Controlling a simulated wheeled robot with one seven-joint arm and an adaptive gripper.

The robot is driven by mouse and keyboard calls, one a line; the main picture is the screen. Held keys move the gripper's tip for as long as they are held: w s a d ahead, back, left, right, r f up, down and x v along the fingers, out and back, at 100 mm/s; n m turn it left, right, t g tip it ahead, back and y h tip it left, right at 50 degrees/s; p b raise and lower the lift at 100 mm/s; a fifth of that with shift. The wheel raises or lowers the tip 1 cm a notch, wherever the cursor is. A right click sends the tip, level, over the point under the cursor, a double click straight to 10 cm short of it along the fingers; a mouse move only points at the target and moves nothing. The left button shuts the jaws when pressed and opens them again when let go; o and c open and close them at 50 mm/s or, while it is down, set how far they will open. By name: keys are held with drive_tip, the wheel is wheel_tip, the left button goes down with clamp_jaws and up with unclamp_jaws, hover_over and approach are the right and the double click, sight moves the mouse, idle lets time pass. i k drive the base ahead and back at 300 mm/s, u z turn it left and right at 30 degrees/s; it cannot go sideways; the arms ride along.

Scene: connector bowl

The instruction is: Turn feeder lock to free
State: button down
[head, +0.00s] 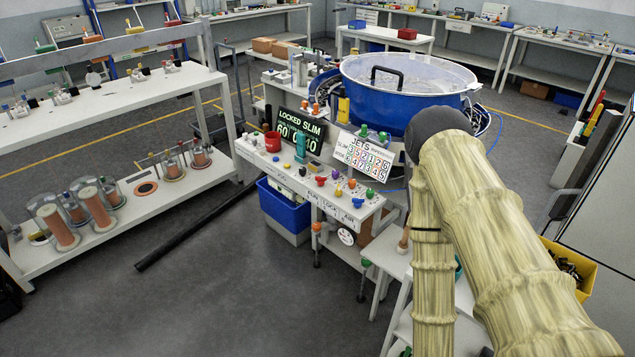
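The feeder control console (262,158) stands at the middle of the head view with several coloured knobs on its top. Its front edge carries small labels, and the middle one (330,207) seems to read LOCK. A small yellow knob (338,193) sits just above that label; its turned position is too small to tell. The blue bowl feeder (405,104) with a clear lid stands behind the console. My arm fills the right of the view; my gripper is not visible.
A blue bin (283,207) is below. White shelving with spools (102,192) is at left, with a dark bar (197,226) on the floor.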

sight(339, 192)
drive_tip(key=u, duration=0.4)
drive_tip(key=k, duration=0.45)
drive_tip(key=u, duration=1.25)
drive_tip(key=i, duration=1.15)
drive_tip(key=z, duration=1.05)
drive_tip(key=i, duration=0.6)
drive_tip(key=z, duration=0.55)
